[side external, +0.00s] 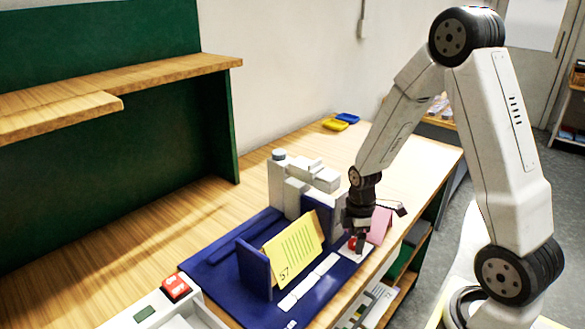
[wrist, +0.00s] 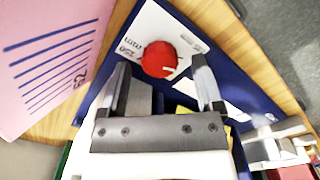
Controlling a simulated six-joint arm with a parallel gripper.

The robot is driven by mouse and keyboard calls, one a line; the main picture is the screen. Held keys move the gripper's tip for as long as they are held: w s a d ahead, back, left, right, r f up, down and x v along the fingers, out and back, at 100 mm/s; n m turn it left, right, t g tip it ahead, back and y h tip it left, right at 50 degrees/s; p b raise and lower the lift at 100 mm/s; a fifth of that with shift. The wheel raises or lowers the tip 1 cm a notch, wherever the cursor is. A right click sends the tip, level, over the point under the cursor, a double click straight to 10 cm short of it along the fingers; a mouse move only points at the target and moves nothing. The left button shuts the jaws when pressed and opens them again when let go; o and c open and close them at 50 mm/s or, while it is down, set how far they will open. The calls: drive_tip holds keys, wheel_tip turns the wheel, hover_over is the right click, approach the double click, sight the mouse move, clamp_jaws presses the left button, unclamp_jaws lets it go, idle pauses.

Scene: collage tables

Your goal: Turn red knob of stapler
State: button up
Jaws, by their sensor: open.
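The red knob (wrist: 159,59) sits on a white plate (wrist: 196,43) with printed marks, and a small white line shows on the knob. In the side external view the knob (side external: 352,243) is partly hidden just below my gripper (side external: 360,236). In the wrist view my gripper (wrist: 162,82) is open, with one finger on each side of the knob's near edge. I cannot tell whether the fingers touch it. The stapler (side external: 305,182) is a grey-white machine on a blue base (side external: 215,262), behind and left of my gripper.
A yellow card (side external: 296,250) leans on the base beside a blue upright (side external: 253,270). A pink card (side external: 379,225) stands close to the right of my gripper. Yellow and blue trays (side external: 347,117) lie at the table's back. The wooden tabletop (side external: 130,262) at left is largely clear.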

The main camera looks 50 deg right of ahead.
drive_tip(key=shift+f, duration=0.4)
clamp_jaws()
